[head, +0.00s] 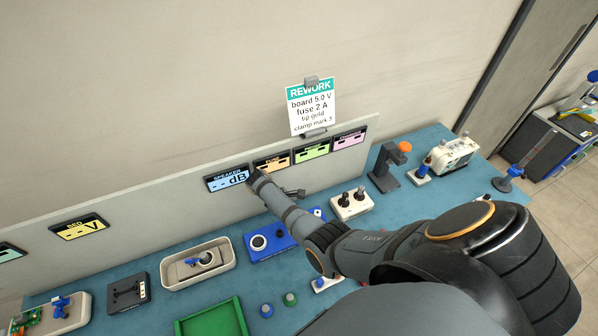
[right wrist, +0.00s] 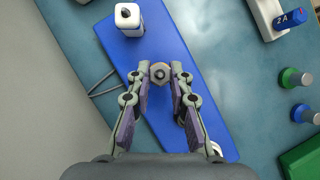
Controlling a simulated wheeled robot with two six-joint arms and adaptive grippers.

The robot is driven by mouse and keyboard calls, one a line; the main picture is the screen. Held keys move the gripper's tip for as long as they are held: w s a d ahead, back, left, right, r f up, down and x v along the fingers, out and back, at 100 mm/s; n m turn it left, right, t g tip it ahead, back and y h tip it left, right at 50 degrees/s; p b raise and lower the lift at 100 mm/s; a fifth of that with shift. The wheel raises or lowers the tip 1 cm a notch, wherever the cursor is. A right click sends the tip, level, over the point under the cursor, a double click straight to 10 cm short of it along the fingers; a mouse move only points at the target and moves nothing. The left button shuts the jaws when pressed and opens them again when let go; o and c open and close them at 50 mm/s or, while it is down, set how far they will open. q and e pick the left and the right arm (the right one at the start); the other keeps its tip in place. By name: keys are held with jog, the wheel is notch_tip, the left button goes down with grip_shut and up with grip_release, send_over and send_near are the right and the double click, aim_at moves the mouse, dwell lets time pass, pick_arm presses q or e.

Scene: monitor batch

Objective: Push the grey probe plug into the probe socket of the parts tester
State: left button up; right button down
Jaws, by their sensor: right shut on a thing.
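The parts tester (head: 280,243) is a blue box at the middle of the bench, partly hidden behind my right arm. In the right wrist view its blue top (right wrist: 190,60) lies under my right gripper. My right gripper (right wrist: 160,75) is shut on the grey probe plug (right wrist: 160,70), a small hexagonal piece with a dark centre. In the head view the gripper (head: 297,192) shows small beside the back panel. A white block with a dark hole (right wrist: 128,17) stands on the tester's far end, apart from the plug. I cannot tell whether it is the probe socket. My left gripper is not in view.
A grey cable (right wrist: 102,88) loops beside the tester. A green knob (head: 290,298), a blue knob (head: 266,310) and a green tray (head: 212,318) stand in front. A white two-knob box (head: 351,204) stands to the right. The back panel (head: 150,225) is close behind.

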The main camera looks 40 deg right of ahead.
jog(key=shift+f, duration=0.1)
jog(key=c, duration=1.1)
grip_release()
jog(key=shift+c, duration=0.2)
jog(key=v, duration=1.2)
jog(key=shift+s, duration=0.1)
